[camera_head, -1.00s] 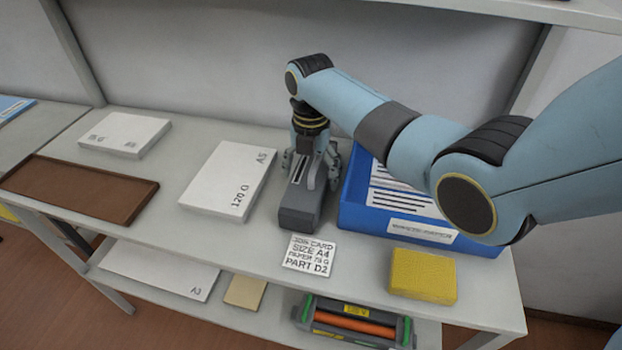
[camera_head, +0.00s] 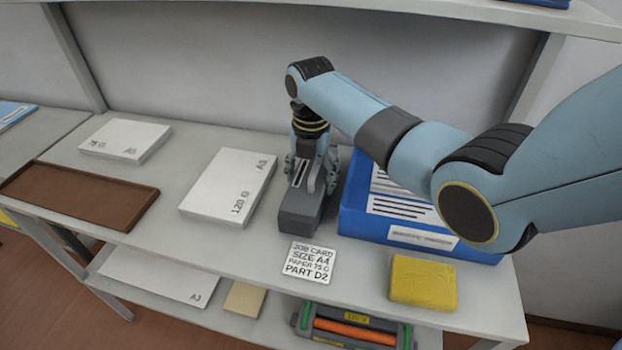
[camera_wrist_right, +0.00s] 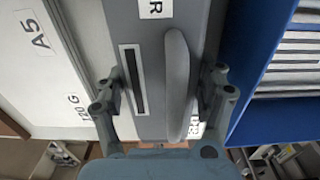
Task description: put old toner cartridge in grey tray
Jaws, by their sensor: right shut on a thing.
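A dark grey toner cartridge (camera_head: 299,214) with a raised handle is on the upper shelf, between the white paper pack and the blue tray. My right gripper (camera_head: 311,165) comes down on it from above and is shut on it. In the right wrist view the cartridge (camera_wrist_right: 150,70) lies between the two fingers, with its light grey handle, a slot and a label ending in "R". I cannot tell if it touches the shelf. Whether it is the old one is not readable. No tray that is clearly grey shows. My left gripper is out of view.
White paper packs (camera_head: 228,186) and a brown tray (camera_head: 85,193) are to the left. A job card (camera_head: 309,262) and yellow block (camera_head: 423,282) lie at the front. An orange-roller unit (camera_head: 355,328) is on the lower shelf.

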